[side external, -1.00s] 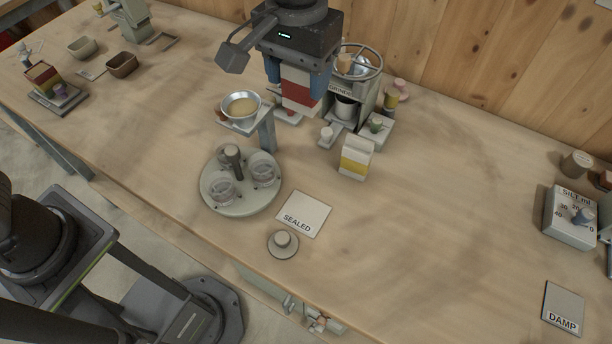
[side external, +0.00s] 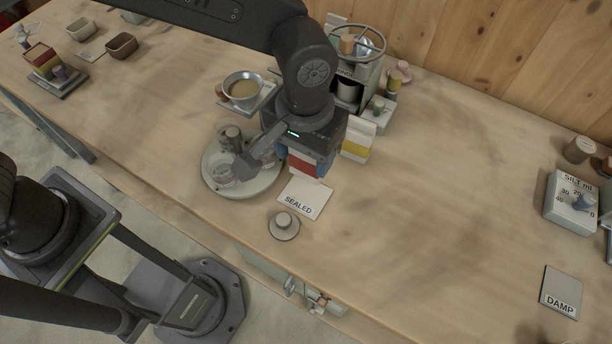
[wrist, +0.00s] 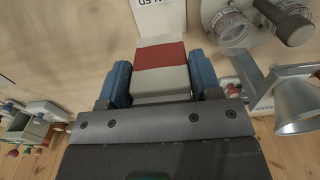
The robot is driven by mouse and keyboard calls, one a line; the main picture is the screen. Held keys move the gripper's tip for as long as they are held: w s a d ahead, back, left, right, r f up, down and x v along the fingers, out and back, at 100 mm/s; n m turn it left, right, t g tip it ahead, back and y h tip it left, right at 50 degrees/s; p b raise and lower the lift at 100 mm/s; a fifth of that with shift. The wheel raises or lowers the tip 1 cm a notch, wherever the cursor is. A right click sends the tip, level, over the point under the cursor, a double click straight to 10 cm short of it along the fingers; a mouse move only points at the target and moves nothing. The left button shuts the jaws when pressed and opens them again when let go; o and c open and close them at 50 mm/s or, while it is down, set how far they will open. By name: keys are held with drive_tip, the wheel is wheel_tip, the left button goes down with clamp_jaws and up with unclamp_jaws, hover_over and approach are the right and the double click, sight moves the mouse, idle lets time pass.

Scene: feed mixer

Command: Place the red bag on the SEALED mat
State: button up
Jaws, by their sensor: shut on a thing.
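The red bag (side external: 301,163), white with a red band, is held between the blue fingers of my gripper (side external: 303,165). In the wrist view the bag (wrist: 160,68) sits between both blue fingers of my gripper (wrist: 160,82). The SEALED mat (side external: 306,199) is a white square near the front edge of the table. The bag hangs over the far part of the mat and hides some of it. The mat (wrist: 160,16) also shows beyond the bag in the wrist view. I cannot tell whether the bag touches the mat.
A round turntable (side external: 242,182) with glass jars is close on the left. A metal bowl (side external: 243,88) on a stand is behind it. A yellow-banded bag (side external: 357,148) stands behind right. A grey knob (side external: 284,224) is in front.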

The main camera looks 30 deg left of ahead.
sight(305, 176)
drive_tip(key=shift+f, duration=3.2)
drive_tip(key=shift+f, duration=0.15)
drive_tip(key=o, duration=1)
drive_tip(key=shift+o, duration=0.2)
wheel_tip(305, 176, up, 12)
drive_tip(key=shift+r, duration=0.2)
